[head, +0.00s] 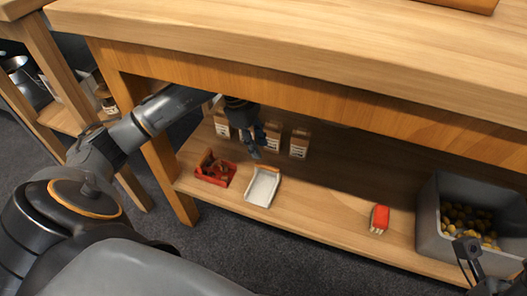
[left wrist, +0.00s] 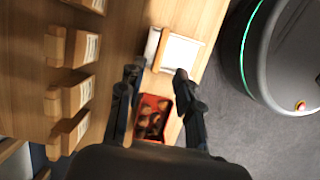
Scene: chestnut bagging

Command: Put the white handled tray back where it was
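The white handled tray (head: 262,188) rests on the lower wooden shelf, right of a red tray (head: 230,180) with brown pieces in it. It has a tan strip along its far end. My left gripper (head: 257,154) is over the shelf just behind the white tray, its fingers pointing down. In the left wrist view the left gripper (left wrist: 157,76) is open and empty; the white tray (left wrist: 182,53) lies just beyond its fingertips and the red tray (left wrist: 140,132) shows between the fingers. My right gripper (head: 496,258) is partly cut off at the lower right, its fingers apart.
Several labelled tan bags (head: 299,143) stand at the back of the shelf. A red-and-white box (head: 379,219) stands right of centre, and a grey crate (head: 428,220) of round brown items at the right. The tabletop (head: 300,40) overhangs the shelf. The shelf between tray and box is clear.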

